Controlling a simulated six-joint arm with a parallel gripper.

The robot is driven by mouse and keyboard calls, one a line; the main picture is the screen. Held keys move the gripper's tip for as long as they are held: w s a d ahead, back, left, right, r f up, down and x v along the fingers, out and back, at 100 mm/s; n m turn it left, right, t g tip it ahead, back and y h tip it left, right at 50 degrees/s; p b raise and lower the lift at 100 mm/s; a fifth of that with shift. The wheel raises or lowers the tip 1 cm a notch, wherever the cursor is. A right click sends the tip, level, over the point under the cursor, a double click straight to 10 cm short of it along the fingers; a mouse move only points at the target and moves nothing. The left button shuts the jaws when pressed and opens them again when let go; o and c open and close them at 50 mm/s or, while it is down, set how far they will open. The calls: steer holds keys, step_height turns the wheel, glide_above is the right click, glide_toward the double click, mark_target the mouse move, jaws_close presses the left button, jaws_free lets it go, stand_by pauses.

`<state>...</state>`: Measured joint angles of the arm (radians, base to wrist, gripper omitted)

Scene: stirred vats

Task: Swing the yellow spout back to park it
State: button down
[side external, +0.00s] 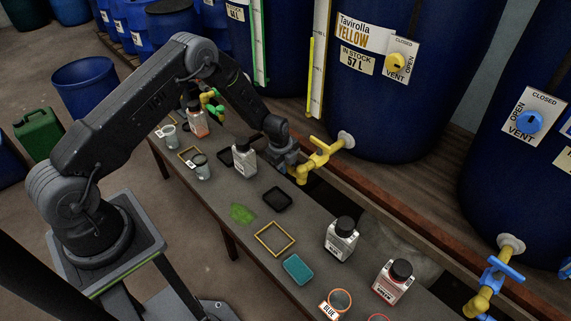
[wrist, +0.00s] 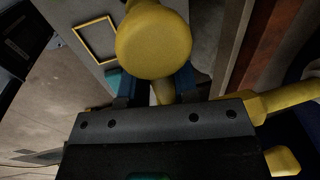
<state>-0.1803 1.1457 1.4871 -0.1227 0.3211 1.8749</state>
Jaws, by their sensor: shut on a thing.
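The yellow spout (side external: 318,160) sticks out from the blue drum labelled Tavirolla YELLOW (side external: 384,110), over the back edge of the bench. My gripper (side external: 292,169) is at the spout's outer end, shut on it. In the wrist view the spout's round yellow end (wrist: 153,45) shows large, between and beyond the two dark fingers of my gripper (wrist: 155,88). A yellow pipe (wrist: 284,102) runs off to the right there. The jaw contact is partly hidden by the gripper body.
The bench carries a black tray (side external: 278,199), a yellow square frame (side external: 275,238), a teal pad (side external: 298,269), a green splash (side external: 242,213) and several bottles, one white bottle (side external: 244,160) close beside my gripper.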

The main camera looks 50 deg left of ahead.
steer(key=shift+w, duration=0.1)
steer(key=c, duration=0.9)
jaws_free()
steer(key=s+r, duration=0.1)
steer(key=r, duration=0.3)
steer(key=s+r, duration=0.1)
steer(key=r, duration=0.4)
steer(key=s+r, duration=0.1)
steer(key=r, duration=0.3)
steer(key=shift+r, duration=0.3)
steer(key=shift+w, duration=0.1)
